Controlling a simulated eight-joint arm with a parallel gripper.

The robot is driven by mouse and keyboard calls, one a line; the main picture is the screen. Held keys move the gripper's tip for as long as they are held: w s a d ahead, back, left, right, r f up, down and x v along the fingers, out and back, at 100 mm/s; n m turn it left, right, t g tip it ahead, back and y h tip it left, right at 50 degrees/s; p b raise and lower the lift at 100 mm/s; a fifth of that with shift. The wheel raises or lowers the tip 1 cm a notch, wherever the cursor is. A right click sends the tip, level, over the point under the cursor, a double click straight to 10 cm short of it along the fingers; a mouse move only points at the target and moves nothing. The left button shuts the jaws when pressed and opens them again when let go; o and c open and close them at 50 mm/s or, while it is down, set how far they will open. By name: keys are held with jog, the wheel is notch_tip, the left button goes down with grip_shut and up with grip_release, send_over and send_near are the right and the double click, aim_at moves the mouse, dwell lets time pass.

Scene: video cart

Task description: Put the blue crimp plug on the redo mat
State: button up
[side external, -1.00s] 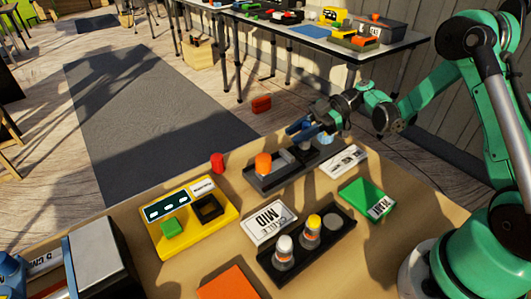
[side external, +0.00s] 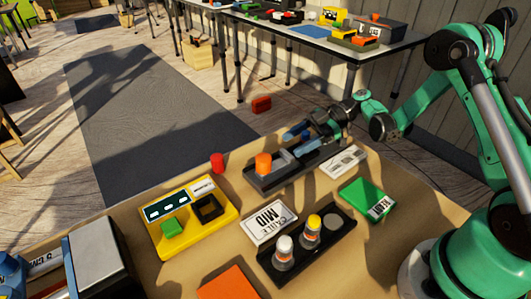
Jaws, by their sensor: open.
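My gripper (side external: 305,132) is open above the right end of the black back tray (side external: 262,184), with its dark bluish fingers spread. I cannot clearly make out the blue crimp plug in the side view; the fingers cover that end of the tray, and blue there cannot be told from the fingers. An orange-topped plug (side external: 263,164) stands at the tray's left end, with a grey piece (side external: 284,160) beside it. A flat orange mat (side external: 232,284) lies at the front edge of the bench; no lettering shows on it, so I cannot tell if it is the redo mat.
A black front tray (side external: 328,248) holds a white-topped plug (side external: 285,246) and a yellow-topped plug (side external: 312,228). A MID label card (side external: 268,224), a yellow tester (side external: 160,242), a red cylinder (side external: 217,163) and a green block (side external: 367,200) lie around. Bare bench shows at right.

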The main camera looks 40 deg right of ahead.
jog(key=v, duration=0.5)
jog(key=shift+r, duration=0.1)
jog(key=shift+r+m, duration=0.3)
jog(key=a+r+m+h, duration=0.1)
jog(key=m, duration=0.1)
jog(key=a+r+m+h, duration=0.1)
jog(key=r+h, duration=0.1)
jog(key=shift+w+a+m, duration=0.15)
jog(key=shift+a+m, duration=0.25)
jog(key=s+a+r+m+h, duration=0.1)
jog(key=a+r+m+h, duration=0.1)
jog(key=m+h, duration=0.1)
jog(key=m+t+h, duration=0.3)
jog(key=m+h, duration=0.4)
send_near(310, 133)
jog(key=s+a, duration=0.3)
jog(key=a, duration=0.1)
jog(key=shift+s, duration=0.25)
jog(key=shift+o, duration=0.4)
jog(key=shift+s+r+m+t, duration=0.1)
jog(key=shift+m+t, duration=0.2)
jog(key=shift+t, duration=0.1)
